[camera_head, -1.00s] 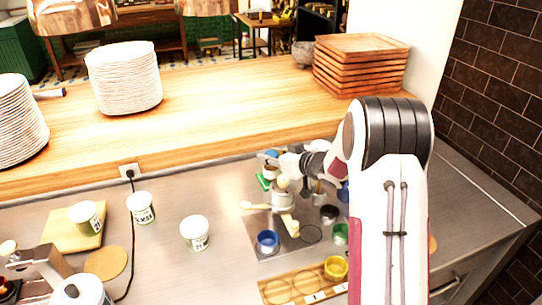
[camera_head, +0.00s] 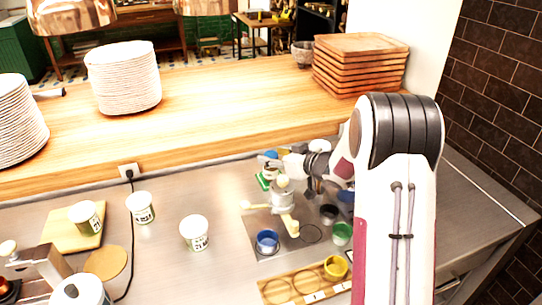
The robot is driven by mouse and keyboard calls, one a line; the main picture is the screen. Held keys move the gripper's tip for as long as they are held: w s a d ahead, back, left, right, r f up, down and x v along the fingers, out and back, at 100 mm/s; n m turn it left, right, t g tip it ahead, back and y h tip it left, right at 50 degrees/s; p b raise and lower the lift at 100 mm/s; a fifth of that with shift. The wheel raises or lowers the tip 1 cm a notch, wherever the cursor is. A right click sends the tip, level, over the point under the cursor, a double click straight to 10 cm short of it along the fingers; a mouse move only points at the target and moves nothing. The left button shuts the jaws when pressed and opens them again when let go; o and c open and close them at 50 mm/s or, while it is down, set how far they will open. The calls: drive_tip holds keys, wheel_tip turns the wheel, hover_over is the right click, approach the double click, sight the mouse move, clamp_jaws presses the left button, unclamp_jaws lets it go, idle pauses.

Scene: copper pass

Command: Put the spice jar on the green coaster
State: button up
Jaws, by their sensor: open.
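Several small coloured jars or cups stand around: a blue one (camera_head: 267,241), a green one (camera_head: 342,234), a dark one (camera_head: 328,213) and a yellow one (camera_head: 336,267). I cannot tell which is the spice jar, or whether it stands on the coaster behind my gripper.
A wooden rack with round recesses (camera_head: 305,289) lies at the front. White labelled tubs (camera_head: 194,233) stand to the left. A raised wooden shelf (camera_head: 215,110) runs behind. Bare steel lies left of centre.

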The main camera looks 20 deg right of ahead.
drive_tip(key=v, duration=1)
drive_tip(key=shift+s, duration=0.1)
idle(0.6)
drive_tip(key=s+r+m+g+h, duration=0.2)
drive_tip(key=s+r+m+h, duration=0.2)
drive_tip(key=s+r+h, duration=0.6)
drive_tip(key=s+a+f+g+y, duration=0.1)
drive_tip(key=s+a, duration=0.3)
drive_tip(key=s, duration=0.5)
drive_tip(key=s+a+f+g+y, duration=0.1)
drive_tip(key=s+a+g+y, duration=0.1)
drive_tip(key=s+a, duration=0.3)
drive_tip(key=s+a+f+g+y, duration=0.1)
drive_tip(key=s+a, duration=0.3)
drive_tip(key=s, duration=0.9)
drive_tip(key=shift+s+a+f+g+y, duration=0.25)
drive_tip(key=shift+g+y, duration=0.25)
drive_tip(key=shift+y, duration=0.3)
